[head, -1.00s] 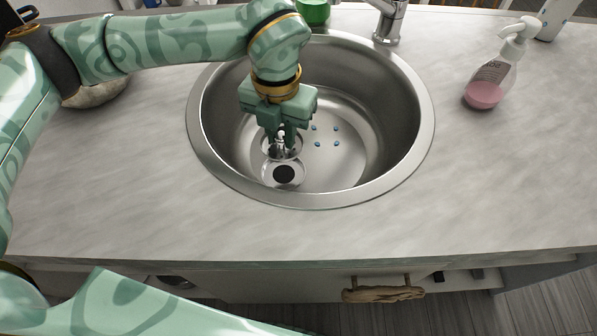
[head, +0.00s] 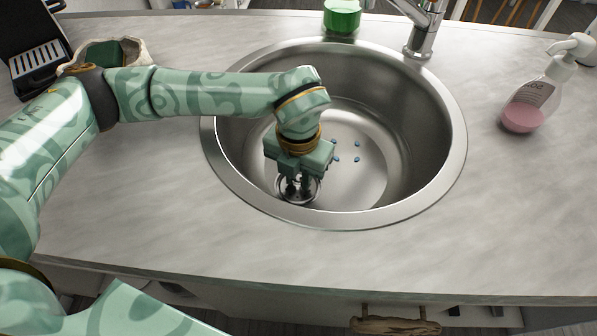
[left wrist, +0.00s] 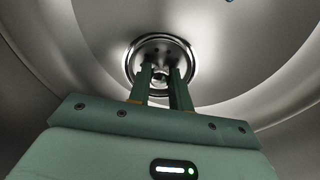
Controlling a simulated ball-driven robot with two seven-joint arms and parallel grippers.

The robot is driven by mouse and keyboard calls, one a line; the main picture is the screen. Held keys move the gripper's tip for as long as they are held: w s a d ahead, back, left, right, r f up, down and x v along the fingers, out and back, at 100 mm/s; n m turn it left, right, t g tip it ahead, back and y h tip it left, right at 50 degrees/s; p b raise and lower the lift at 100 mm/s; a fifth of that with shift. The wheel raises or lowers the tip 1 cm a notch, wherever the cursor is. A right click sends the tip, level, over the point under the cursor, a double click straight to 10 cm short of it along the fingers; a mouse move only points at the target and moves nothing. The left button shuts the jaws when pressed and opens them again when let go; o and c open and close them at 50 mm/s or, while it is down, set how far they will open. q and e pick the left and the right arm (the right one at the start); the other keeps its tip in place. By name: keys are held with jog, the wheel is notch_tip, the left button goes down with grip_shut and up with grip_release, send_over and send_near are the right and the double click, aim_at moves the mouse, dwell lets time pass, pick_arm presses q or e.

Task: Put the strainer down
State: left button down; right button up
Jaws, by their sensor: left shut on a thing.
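The strainer (head: 297,200) is a small round metal piece low in the steel sink (head: 455,150), at the near left of its floor, where the drain is. My left gripper (head: 298,187) points down over it and is shut on it. In the left wrist view, the two fingers of my left gripper (left wrist: 162,76) hold the small knob at the middle of the strainer (left wrist: 151,43). The strainer looks level and in the drain opening, whose dark hole is hidden. Whether it is fully seated I cannot tell. My right gripper is not in view.
Several small blue bits (head: 357,158) lie on the sink floor, right of my gripper. The faucet (head: 424,32) and a green bottle (head: 342,15) stand behind the sink. A pink soap bottle (head: 530,108) is at the right. The counter (head: 400,255) in front is clear.

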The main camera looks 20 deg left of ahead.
aim_at(298, 178)
pick_arm(q)
jog(key=c, duration=1.3)
grip_release()
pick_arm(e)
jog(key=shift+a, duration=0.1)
pick_arm(q)
jog(key=shift+r, duration=0.1)
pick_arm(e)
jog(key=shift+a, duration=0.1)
pick_arm(q)
notch_tip(298, 178, up, 12)
jog(key=p, duration=0.4)
jog(key=shift+r, duration=0.2)
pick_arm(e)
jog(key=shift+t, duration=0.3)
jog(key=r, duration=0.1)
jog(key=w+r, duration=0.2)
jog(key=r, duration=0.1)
pick_arm(q)
jog(key=shift+p, duration=0.3)
